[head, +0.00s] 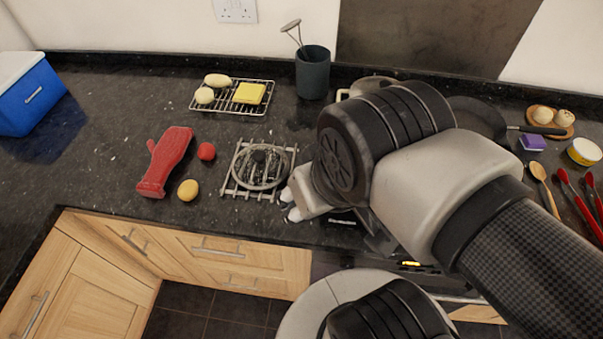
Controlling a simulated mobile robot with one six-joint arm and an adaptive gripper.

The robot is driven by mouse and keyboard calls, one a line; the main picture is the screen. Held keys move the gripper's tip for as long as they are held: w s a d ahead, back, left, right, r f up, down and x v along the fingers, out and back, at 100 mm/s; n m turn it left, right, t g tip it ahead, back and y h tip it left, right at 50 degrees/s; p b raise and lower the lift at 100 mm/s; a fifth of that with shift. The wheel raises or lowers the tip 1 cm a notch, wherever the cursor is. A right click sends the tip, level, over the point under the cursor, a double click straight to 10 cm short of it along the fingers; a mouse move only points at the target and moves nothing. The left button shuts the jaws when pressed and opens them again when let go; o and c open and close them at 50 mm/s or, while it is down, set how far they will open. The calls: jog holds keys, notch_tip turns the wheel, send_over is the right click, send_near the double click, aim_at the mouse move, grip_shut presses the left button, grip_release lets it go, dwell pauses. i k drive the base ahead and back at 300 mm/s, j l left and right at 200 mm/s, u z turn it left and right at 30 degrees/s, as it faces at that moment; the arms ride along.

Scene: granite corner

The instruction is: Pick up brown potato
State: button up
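A small round yellow-brown item (188,190), which looks like the potato, lies on the dark counter near the front edge, just right of a red oven mitt (165,161). Two paler, potato-like items, one oval (217,80) and one rounder (205,96), rest on a wire rack at the back. My gripper (290,205) is at the right edge of a metal trivet, well to the right of the yellow-brown item. Its pale tips point left, and my wrist hides most of it. I see nothing held at the tips, but their opening is unclear.
A red ball-like item (206,151) sits close behind the yellow-brown one. The metal trivet (259,169) stands between it and my gripper. A yellow block (249,93) is on the wire rack (229,111). A dark utensil pot (313,76) and a blue box (28,95) stand farther back.

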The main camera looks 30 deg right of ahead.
aim_at(187, 190)
jog(key=k+z, duration=0.1)
jog(key=z, duration=1)
jog(key=u, duration=1.75)
jog(key=i+j+z, duration=0.4)
jog(key=j+z, duration=0.2)
jog(key=i+j+z, duration=0.15)
jog(key=j+z, duration=0.15)
jog(key=j, duration=0.15)
jog(key=i+j+z, duration=0.1)
jog(key=j+z, duration=0.15)
jog(key=j, duration=0.15)
